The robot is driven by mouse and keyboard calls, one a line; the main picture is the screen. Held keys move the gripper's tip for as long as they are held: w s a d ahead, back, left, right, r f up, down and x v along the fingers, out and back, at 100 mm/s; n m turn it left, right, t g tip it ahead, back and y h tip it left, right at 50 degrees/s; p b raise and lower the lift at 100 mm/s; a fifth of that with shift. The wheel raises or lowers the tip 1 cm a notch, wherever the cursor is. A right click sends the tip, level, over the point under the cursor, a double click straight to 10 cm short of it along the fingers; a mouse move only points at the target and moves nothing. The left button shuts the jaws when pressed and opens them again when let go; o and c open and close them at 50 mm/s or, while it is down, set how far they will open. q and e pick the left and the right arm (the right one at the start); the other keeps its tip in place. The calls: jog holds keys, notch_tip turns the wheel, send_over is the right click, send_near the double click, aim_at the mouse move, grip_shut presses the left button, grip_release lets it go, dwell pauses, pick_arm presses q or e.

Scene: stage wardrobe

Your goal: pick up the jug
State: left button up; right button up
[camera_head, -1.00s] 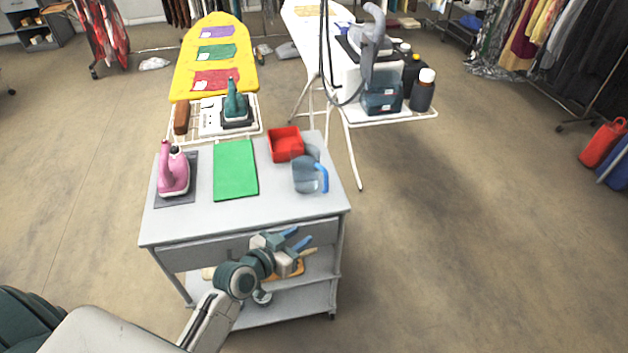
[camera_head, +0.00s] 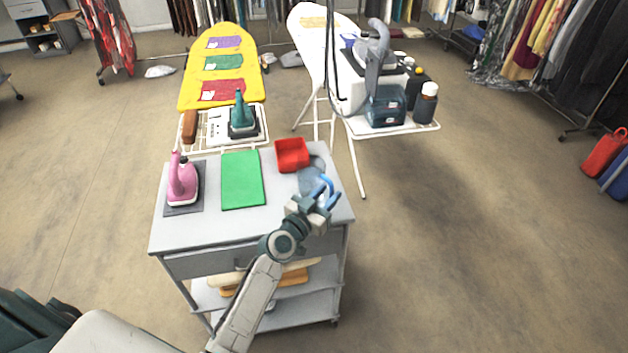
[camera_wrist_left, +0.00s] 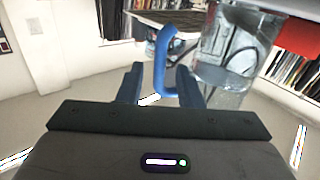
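The jug (camera_head: 310,175), clear with a blue handle, stands upright near the right edge of the grey cart top (camera_head: 203,228). My left gripper (camera_head: 325,195) is at the handle side of the jug and partly covers it in the head view. In the left wrist view the jug body (camera_wrist_left: 228,60) shows at the upper right. Its blue handle (camera_wrist_left: 160,65) shows between the two open blue fingers of my left gripper (camera_wrist_left: 160,84). I cannot tell whether the fingers touch it. My right gripper is not in view.
A red bin (camera_head: 291,155) stands just behind the jug. A green mat (camera_head: 242,180) and a pink iron (camera_head: 182,182) on a dark pad are to the left. Ironing boards (camera_head: 221,60) stand behind the cart.

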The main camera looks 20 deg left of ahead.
pick_arm(q)
jog(key=shift+x, duration=1.25)
jog(key=shift+s, duration=0.1)
grip_shut()
jog(key=shift+r, duration=0.15)
